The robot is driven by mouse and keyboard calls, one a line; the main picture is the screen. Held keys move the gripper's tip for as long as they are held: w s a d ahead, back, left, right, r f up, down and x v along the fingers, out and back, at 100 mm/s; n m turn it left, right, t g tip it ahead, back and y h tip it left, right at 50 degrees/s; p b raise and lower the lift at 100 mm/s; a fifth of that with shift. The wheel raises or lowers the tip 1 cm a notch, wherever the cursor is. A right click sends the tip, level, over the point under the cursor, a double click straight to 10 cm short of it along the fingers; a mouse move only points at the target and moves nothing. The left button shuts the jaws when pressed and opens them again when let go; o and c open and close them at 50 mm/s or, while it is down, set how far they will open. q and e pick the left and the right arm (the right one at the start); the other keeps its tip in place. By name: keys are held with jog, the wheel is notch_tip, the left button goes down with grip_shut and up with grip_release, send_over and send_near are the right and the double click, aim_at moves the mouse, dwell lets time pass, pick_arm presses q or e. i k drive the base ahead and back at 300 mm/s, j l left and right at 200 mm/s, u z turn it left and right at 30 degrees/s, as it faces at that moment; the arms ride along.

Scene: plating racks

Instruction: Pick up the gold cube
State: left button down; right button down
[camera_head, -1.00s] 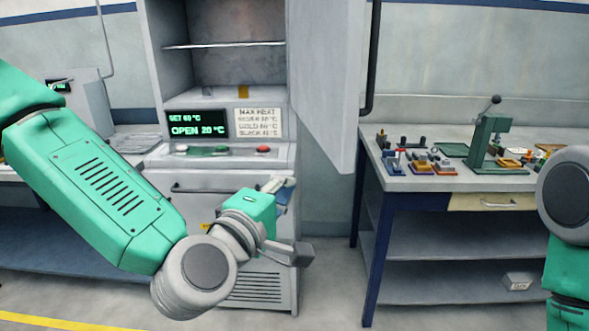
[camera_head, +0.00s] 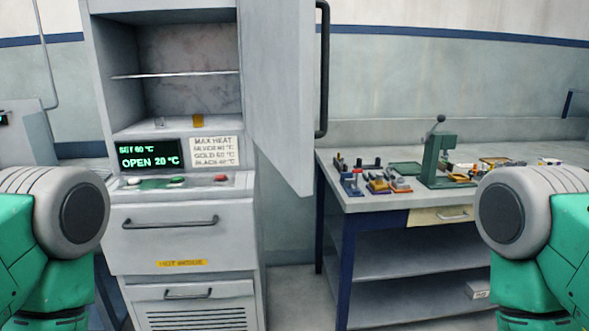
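A small gold block (camera_head: 197,120), apparently the gold cube, stands near the front of the lower floor inside an open grey oven cabinet (camera_head: 113,95). A small greyish, see-through-looking piece (camera_head: 159,121) stands left of it and is too small to make out. Both of my green arms show only at the lower left and lower right edges. Neither gripper is in view.
The oven door (camera_head: 278,90) stands open to the right. The oven panel (camera_head: 150,154) reads "SET 60 °C" and "OPEN 20 °C", beside a heat-limit sign (camera_head: 214,152). A workbench (camera_head: 400,200) at right holds a green press (camera_head: 436,160) and several small parts.

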aim_at(198, 119)
jog(key=i+l+u, duration=0.1)
jog(key=u, duration=0.4)
jog(key=i+l+u, duration=0.15)
jog(key=l, duration=0.25)
jog(key=i+l+u, duration=0.2)
jog(key=l, duration=0.2)
jog(key=i+l+u, duration=0.15)
jog(key=l, duration=0.25)
jog(key=i+l+u, duration=0.2)
jog(key=l, duration=0.25)
jog(key=i+l+z, duration=0.15)
